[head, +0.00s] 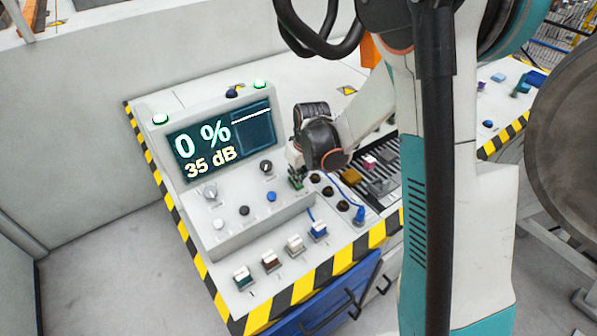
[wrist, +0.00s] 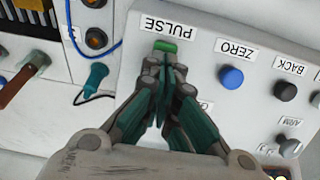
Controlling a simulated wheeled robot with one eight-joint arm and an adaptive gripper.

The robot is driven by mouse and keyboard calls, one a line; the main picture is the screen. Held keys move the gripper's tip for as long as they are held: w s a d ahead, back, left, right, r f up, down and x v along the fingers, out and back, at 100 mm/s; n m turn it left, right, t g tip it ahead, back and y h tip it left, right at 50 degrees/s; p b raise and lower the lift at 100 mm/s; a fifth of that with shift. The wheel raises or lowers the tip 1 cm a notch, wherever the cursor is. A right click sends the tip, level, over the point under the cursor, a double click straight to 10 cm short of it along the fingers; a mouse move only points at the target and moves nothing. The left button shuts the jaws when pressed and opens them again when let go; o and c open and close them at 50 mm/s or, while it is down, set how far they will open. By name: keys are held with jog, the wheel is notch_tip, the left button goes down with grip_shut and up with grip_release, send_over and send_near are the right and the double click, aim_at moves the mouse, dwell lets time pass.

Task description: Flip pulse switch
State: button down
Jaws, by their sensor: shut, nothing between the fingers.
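The pulse switch (wrist: 165,46) is a small green piece beside the upside-down PULSE label (wrist: 172,27) in the wrist view. In the head view a bit of green (head: 297,183) shows below my gripper (head: 296,165) at the right end of the console. My gripper (wrist: 165,68) is shut and empty, its teal fingertips together right at the switch. I cannot tell whether they touch it. The fingers hide part of the panel and perhaps part of the switch, so its position is unclear. The screen (head: 222,140) reads 0 % and 35 dB.
Beside the switch are the blue ZERO button (wrist: 231,77) and dark BACK button (wrist: 285,91). Several rocker-like switches (head: 270,261) line the desk's front edge.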

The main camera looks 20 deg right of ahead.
jog(key=shift+f, duration=0.15)
jog(key=shift+s+d+f+t+b, duration=0.1)
jog(key=shift+s+f+t+b, duration=0.1)
jog(key=shift+f+t+b, duration=0.6)
jog(key=shift+s+r+t+y+b, duration=0.2)
jog(key=shift+s+t+y+b, duration=0.25)
jog(key=shift+b, duration=0.45)
jog(key=shift+s, duration=0.1)
dwell(0.3)
jog(key=shift+s+d+f, duration=0.1)
jog(key=shift+s, duration=0.05)
